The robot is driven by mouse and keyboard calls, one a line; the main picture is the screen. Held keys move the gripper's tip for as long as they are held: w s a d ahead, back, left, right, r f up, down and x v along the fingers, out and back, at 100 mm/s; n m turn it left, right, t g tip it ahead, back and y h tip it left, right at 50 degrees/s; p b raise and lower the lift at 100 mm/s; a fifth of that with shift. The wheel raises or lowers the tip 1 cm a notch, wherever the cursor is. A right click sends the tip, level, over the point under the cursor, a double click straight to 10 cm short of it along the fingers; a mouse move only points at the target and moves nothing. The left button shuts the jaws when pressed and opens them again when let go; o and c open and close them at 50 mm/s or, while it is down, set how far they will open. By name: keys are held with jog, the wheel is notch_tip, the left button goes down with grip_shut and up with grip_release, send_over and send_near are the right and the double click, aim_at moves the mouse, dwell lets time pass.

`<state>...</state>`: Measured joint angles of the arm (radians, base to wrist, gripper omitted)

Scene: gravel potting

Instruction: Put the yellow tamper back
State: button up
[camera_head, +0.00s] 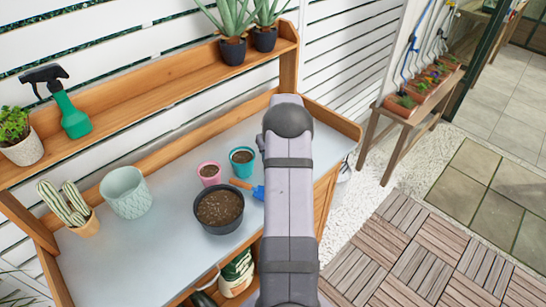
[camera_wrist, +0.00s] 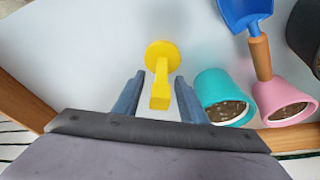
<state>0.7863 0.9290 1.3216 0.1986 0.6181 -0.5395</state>
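The yellow tamper (camera_wrist: 161,62) shows in the wrist view, with a round disc on the white bench top and a handle pointing up toward the camera. It appears to stand upright. My gripper (camera_wrist: 160,82) is open, with one finger on each side of the tamper's handle and a visible gap on both sides. In the head view my arm hides the tamper and the gripper.
A teal pot (camera_wrist: 222,97) stands just right of my gripper, beside a pink pot (camera_wrist: 286,100). A blue trowel (camera_wrist: 258,48) lies by them. A dark bowl of soil (camera_head: 219,208) and a pale green pot (camera_head: 126,193) stand on the bench (camera_head: 125,262).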

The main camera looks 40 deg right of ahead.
jog(key=shift+r, duration=0.1)
jog(key=b+v, duration=0.3)
jog(key=v, duration=0.9)
jog(key=shift+w+r, duration=0.1)
jog(key=s+a+n+g+y, duration=0.1)
jog(key=a+n, duration=0.1)
jog(key=a, duration=1.9)
jog(key=s+a+f+n+g, duration=0.1)
jog(key=s+a+f, duration=0.1)
jog(key=s+a, duration=0.6)
jog(key=s+a+f+n+g, duration=0.1)
jog(key=s+a+f, duration=0.2)
jog(key=s+a, duration=0.6)
jog(key=shift+f+n, duration=0.2)
jog(key=shift+n, duration=0.1)
